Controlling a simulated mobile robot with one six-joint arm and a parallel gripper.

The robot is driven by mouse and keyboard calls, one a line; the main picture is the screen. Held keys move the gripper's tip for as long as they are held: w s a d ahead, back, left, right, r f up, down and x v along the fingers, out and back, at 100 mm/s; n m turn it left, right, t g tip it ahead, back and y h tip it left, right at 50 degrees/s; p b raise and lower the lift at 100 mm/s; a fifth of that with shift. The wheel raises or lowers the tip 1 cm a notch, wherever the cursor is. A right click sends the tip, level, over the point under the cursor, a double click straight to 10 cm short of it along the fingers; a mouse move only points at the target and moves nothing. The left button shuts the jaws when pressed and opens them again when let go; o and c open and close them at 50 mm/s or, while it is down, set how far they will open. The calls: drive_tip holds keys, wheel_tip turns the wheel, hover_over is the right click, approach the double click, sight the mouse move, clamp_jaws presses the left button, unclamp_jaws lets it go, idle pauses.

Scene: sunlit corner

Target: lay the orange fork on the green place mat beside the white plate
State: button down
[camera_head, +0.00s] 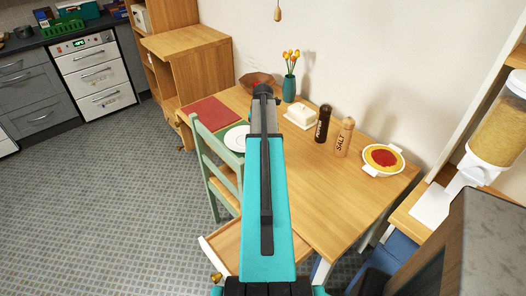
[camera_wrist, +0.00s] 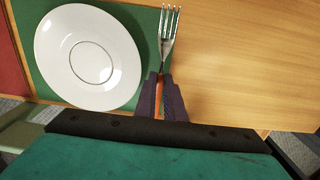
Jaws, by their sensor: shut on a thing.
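The orange fork (camera_wrist: 159,84) has metal tines pointing up in the wrist view and an orange handle. My gripper (camera_wrist: 161,88) is shut on that handle. The fork shows over the right edge strip of the green place mat (camera_wrist: 146,28), to the right of the white plate (camera_wrist: 88,62) and apart from it. I cannot tell whether the fork touches the mat. The plate lies flat on the mat. In the head view the plate (camera_head: 237,138) is partly hidden by my arm, and the fork and gripper fingers are hidden.
A red mat (camera_head: 207,112) lies left of the green one. A green chair (camera_head: 215,165) stands at the table's near side. A butter dish (camera_head: 300,116), pepper mill (camera_head: 323,124), salt mill (camera_head: 344,137) and pie dish (camera_head: 383,159) stand to the right. Bare tabletop (camera_wrist: 245,60) lies right of the fork.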

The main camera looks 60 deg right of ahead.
drive_tip(key=shift+f+p, duration=0.4)
drive_tip(key=shift+f, duration=1.35)
drive_tip(key=shift+f, duration=0.1)
drive_tip(key=c, duration=1.8)
unclamp_jaws()
drive_tip(key=shift+c, duration=0.2)
drive_tip(key=shift+r, duration=0.2)
wheel_tip(320, 180, up, 12)
drive_tip(key=b, duration=0.2)
drive_tip(key=shift+b, duration=0.4)
drive_tip(key=shift+a+f, duration=0.1)
